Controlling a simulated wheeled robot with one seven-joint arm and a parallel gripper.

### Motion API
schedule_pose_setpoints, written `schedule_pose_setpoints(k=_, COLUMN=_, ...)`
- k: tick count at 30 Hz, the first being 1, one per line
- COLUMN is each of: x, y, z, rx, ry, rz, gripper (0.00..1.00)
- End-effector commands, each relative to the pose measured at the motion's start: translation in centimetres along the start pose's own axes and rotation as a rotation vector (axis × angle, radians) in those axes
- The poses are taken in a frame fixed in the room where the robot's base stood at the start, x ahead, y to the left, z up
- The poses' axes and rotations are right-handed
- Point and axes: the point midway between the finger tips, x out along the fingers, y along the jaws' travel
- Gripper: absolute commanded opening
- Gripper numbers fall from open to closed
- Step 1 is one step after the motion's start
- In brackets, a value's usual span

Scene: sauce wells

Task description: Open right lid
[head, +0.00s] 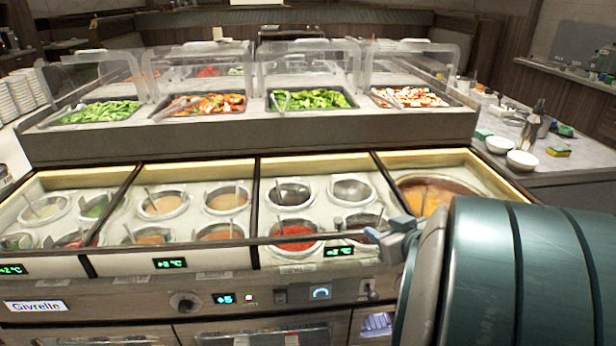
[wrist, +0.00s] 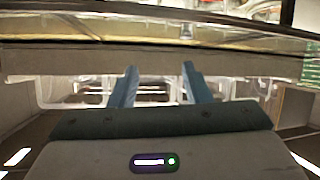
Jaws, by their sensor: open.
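The sauce-well counter has framed sections. The rightmost section (head: 452,160), with a large pan of orange sauce (head: 430,194), is partly hidden by my arm. It appears to be under a clear lid, but I cannot tell how its glass sits. My gripper (head: 384,235) is at the front edge of the wells, near the right end of the long front rail (head: 250,241). In the wrist view, my gripper (wrist: 160,85) has its blue fingers apart with nothing clearly held between them. A long horizontal edge (wrist: 230,66) crosses just beyond the fingers; contact is unclear.
Sauce pots (head: 292,192) fill the sections to the left. A raised salad bar (head: 250,130) with clear guards stands behind. White bowls (head: 522,160) and a metal bottle (head: 532,128) are on the right counter. A control panel (head: 235,298) runs below the wells.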

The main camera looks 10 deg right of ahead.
Motion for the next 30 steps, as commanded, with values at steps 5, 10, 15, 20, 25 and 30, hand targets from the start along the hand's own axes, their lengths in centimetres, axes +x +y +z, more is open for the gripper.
schedule_pose_setpoints(k=5, x=-0.2, y=-1.5, z=1.0, rx=0.039, ry=0.037, rz=-0.131, gripper=0.44)
schedule_pose_setpoints(k=10, x=-0.2, y=-2.1, z=0.9, rx=0.052, ry=0.048, rz=-0.172, gripper=0.44)
schedule_pose_setpoints(k=15, x=0.4, y=-2.2, z=0.6, rx=0.052, ry=0.053, rz=-0.174, gripper=0.44)
schedule_pose_setpoints(k=20, x=1.3, y=-2.3, z=0.5, rx=0.052, ry=0.053, rz=-0.173, gripper=0.44)
schedule_pose_setpoints(k=25, x=2.4, y=-2.7, z=0.6, rx=0.054, ry=0.047, rz=-0.175, gripper=0.44)
schedule_pose_setpoints(k=30, x=3.9, y=-2.8, z=0.5, rx=0.051, ry=0.051, rz=-0.173, gripper=0.44)
